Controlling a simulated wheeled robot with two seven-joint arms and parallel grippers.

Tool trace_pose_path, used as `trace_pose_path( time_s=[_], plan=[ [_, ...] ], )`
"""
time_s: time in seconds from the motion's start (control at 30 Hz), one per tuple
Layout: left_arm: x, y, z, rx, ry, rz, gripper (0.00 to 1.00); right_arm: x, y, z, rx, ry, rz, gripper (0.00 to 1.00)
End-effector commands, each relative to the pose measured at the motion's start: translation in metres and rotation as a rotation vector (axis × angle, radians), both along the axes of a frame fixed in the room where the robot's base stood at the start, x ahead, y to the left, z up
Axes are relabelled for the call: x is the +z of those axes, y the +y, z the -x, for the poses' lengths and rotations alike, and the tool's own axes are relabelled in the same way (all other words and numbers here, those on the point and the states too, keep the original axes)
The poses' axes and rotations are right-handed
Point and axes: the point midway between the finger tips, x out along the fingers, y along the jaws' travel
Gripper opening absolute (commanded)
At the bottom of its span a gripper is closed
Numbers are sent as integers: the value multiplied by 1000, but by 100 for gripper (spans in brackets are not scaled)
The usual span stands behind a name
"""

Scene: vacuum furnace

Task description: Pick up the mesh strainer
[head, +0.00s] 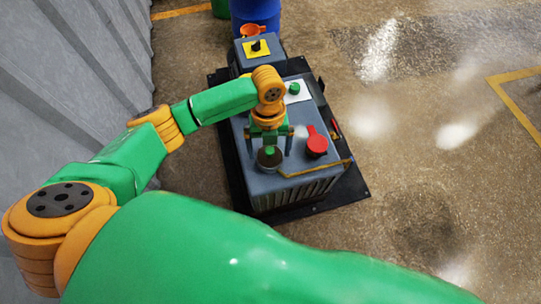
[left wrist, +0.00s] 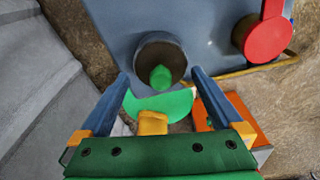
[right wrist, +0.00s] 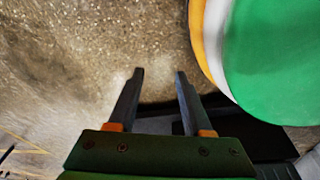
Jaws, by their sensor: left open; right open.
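No mesh shows clearly, so I cannot tell for sure which thing is the strainer. A red round piece with a flat handle (head: 316,146) lies on the grey furnace top; it also shows in the left wrist view (left wrist: 266,38). An orange bowl-like piece with a handle (head: 252,30) is at the far end. My left gripper (head: 270,153) is open and empty over the near end, left of the red piece. A dark round cup with a green knob (left wrist: 161,77) lies between its fingers in view. My right gripper (right wrist: 160,72) is open and empty above bare floor.
The grey furnace cabinet (head: 240,150) stands on a black base plate (head: 350,188). A green knob (head: 295,88) and a black knob on a yellow plate (head: 256,46) rise from it. A blue drum (head: 257,10) is behind. A grey wall (head: 75,80) is left; floor right is clear.

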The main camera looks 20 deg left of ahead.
Motion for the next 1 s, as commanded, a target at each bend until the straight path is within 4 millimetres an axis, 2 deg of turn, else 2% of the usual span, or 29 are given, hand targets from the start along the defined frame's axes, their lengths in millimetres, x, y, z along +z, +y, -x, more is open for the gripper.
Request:
trace_pose_path(
  time_s=[0.03,0.2,0.4,0.47,0.5,0.77,0.87,0.93,1.0],
  plan=[
    [-7,0,1,0,2,0,100,-3,1,-3,0,-3,-1,50],
    [-5,0,1,0,0,0,100,-1,0,-2,0,0,0,50],
    [-5,0,0,1,-1,0,46,-1,0,-2,0,1,1,50],
    [-5,0,0,1,-1,0,30,-1,0,-1,0,1,1,50],
    [-5,0,0,1,-1,0,27,-1,0,-1,0,1,1,50],
    [0,0,0,2,-2,1,27,2,-1,-2,0,0,1,50],
    [15,-1,-1,2,-5,2,27,7,-3,5,1,4,4,50],
    [33,-1,-1,2,-5,3,27,15,-1,9,4,14,1,50],
    [47,-15,-8,0,-5,5,27,16,1,11,7,18,-2,50]
  ],
)
